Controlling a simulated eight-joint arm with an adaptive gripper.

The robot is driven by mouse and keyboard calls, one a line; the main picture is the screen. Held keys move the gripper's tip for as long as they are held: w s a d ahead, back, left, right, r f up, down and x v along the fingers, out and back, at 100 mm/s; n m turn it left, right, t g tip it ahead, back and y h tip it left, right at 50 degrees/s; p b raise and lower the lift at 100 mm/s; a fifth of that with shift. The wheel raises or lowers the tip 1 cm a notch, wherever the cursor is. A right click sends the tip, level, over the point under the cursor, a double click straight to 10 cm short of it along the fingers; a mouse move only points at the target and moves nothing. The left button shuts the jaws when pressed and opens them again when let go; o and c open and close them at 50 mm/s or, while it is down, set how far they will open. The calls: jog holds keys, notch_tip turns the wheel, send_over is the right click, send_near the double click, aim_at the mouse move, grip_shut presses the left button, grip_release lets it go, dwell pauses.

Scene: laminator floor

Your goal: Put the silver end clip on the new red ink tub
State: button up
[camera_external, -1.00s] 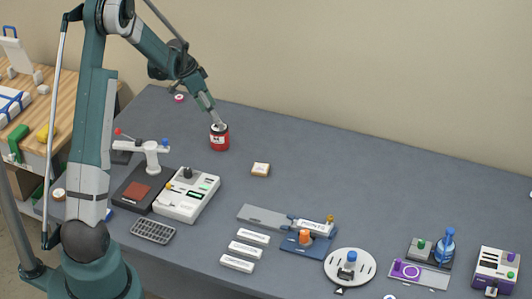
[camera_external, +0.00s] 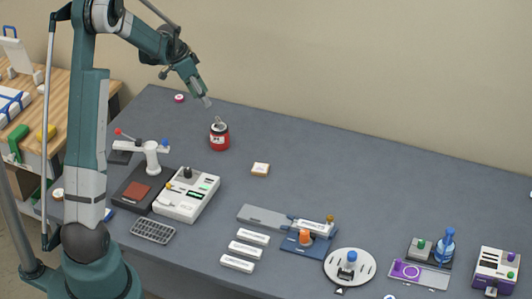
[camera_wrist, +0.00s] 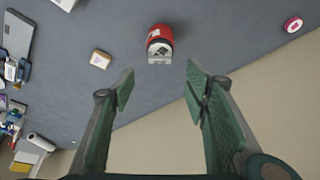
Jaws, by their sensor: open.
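The red ink tub (camera_external: 219,138) stands upright near the back left of the grey table. A small silver piece that looks like the end clip (camera_external: 217,120) sits on its top, sticking up a little. In the wrist view the red tub (camera_wrist: 158,33) is at top centre, with the silver clip (camera_wrist: 160,55) at its near end. My gripper (camera_external: 207,102) is above and slightly left of the tub, apart from it. In the wrist view my gripper (camera_wrist: 158,90) has its fingers wide apart with nothing between them. How the clip is seated is too small to tell.
A small wood-and-white block (camera_external: 260,169) lies right of the tub. A pink-and-white disc (camera_external: 179,98) is at the back left. A white-and-black device (camera_external: 187,195) stands in front. The table around the tub is clear.

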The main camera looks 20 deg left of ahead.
dwell(0.4)
jog(key=s+d+r+n+t+y, duration=0.1)
jog(key=s+d+r+n, duration=0.15)
jog(key=s+r, duration=0.7)
jog(key=s+d+r+n+t+y, duration=0.15)
jog(key=s+d+r, duration=0.25)
jog(key=s+r, duration=0.55)
jog(key=s+d+f+n, duration=0.1)
jog(key=s+n, duration=0.1)
jog(key=s, duration=1.1)
jog(key=s+d+f+n+t, duration=0.1)
jog(key=s+n, duration=0.2)
jog(key=s, duration=1.1)
jog(key=shift+d+f+y, duration=0.3)
jog(key=shift+d+y, duration=0.05)
jog(key=shift+t, duration=0.25)
notch_tip(320, 180, down, 9)
jog(key=b, duration=0.9)
